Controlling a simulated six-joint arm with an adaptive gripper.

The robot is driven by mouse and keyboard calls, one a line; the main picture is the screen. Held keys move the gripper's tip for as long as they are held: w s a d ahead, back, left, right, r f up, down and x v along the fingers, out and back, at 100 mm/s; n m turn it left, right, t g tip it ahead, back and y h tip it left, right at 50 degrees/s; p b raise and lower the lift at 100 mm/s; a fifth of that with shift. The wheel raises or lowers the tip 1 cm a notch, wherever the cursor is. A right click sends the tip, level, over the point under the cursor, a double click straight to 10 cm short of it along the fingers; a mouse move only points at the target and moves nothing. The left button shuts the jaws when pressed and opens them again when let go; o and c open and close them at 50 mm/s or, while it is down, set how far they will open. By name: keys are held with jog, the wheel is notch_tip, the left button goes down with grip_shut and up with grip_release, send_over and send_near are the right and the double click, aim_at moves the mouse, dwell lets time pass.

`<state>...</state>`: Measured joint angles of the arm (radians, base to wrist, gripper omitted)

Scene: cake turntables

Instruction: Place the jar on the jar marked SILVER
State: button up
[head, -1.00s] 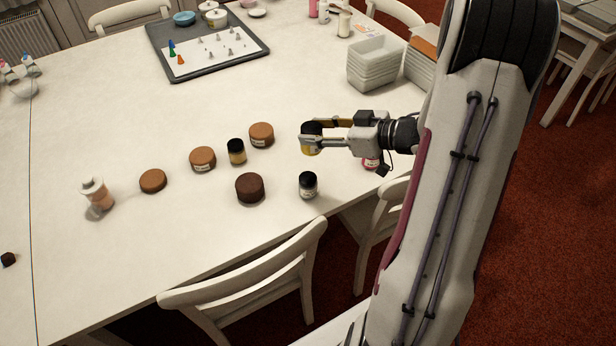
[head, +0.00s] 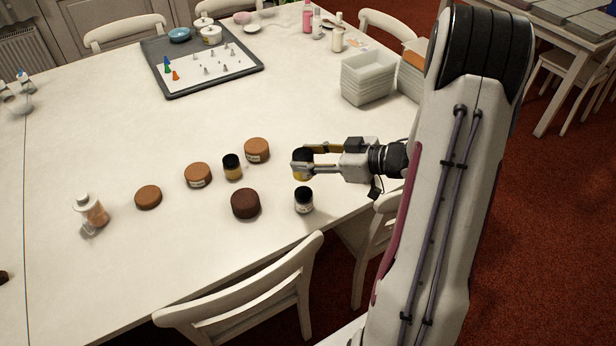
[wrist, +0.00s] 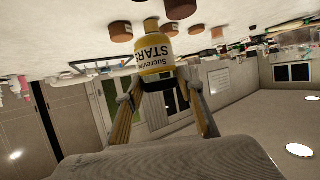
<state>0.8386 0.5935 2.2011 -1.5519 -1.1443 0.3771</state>
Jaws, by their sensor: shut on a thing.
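My gripper (head: 302,165) is shut on a jar (head: 300,174) with a black lid and yellow contents. In the head view a black-lidded jar (head: 303,202) with greyish contents stands upright on the table, just on the near side of the held jar. Its label is too small to read. Another black-lidded jar (head: 232,168) with golden contents stands to the left.
Brown round tubs or turntables (head: 198,175) and a dark brown one (head: 245,204) stand nearby on the white table (head: 90,140). A tipped-looking bottle (head: 92,210) is at the left. Stacked white trays (head: 367,80) stand behind my gripper. Chairs (head: 250,285) line the near edge.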

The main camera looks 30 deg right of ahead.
aim_at(309, 176)
jog(key=shift+f, duration=1.2)
jog(key=shift+f, duration=2.1)
jog(key=shift+f, duration=0.1)
jog(key=o, duration=1.2)
jog(key=shift+v, duration=6.05)
jog(key=shift+w, duration=0.1)
